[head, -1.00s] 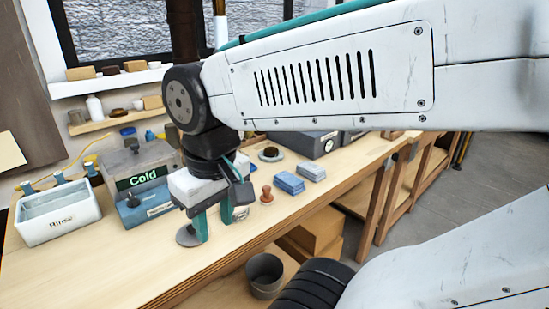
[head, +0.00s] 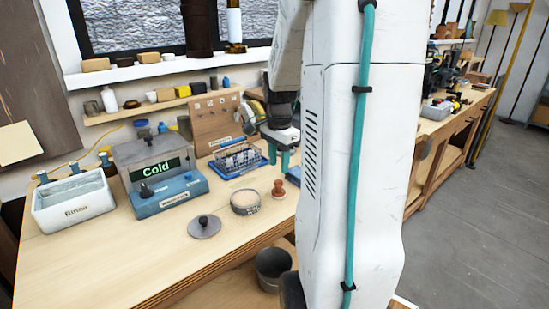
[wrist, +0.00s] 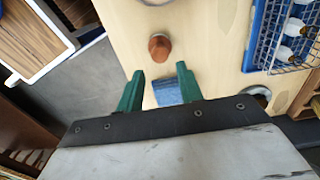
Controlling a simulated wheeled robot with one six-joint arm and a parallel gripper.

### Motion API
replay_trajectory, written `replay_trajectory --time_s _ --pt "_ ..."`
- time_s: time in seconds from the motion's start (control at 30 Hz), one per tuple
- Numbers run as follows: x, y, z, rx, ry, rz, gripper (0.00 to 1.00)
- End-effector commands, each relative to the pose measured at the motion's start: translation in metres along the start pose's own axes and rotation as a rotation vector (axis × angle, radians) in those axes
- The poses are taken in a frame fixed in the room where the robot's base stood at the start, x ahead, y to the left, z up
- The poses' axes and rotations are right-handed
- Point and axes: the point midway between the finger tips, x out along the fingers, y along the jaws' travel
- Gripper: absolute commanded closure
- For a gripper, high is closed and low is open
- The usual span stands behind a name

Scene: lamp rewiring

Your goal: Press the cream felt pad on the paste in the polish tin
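A round grey tin (head: 245,203), which looks like the polish tin, stands on the bench; I cannot make out its paste. A grey knobbed lid (head: 205,227) lies to its left. A small brown wooden-knobbed tool (head: 279,189) stands right of the tin. It also shows in the wrist view (wrist: 160,47). I cannot see a cream felt pad; any pad under the knob is hidden. My gripper (wrist: 158,84) is open and empty, above a blue folded stack (wrist: 167,91) that shows between its fingers. In the head view my arm partly covers my gripper (head: 280,158).
A wire rack in a blue tray (head: 238,160) stands behind the tin. A grey unit marked Cold (head: 150,160) and a white Rinse basin (head: 72,205) stand at the left. A pegboard (head: 212,122) stands at the back. The bench front is clear.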

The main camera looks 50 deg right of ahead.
Motion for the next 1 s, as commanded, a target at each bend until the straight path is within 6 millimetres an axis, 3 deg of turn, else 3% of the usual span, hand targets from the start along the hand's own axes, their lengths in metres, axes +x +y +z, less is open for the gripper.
replay_trajectory --time_s 0.6,1.0 --pt "0.059 0.001 0.001 -0.005 -0.001 0.002 0.64" --pt "0.072 0.0 0.001 -0.005 0.0 0.0 0.64"
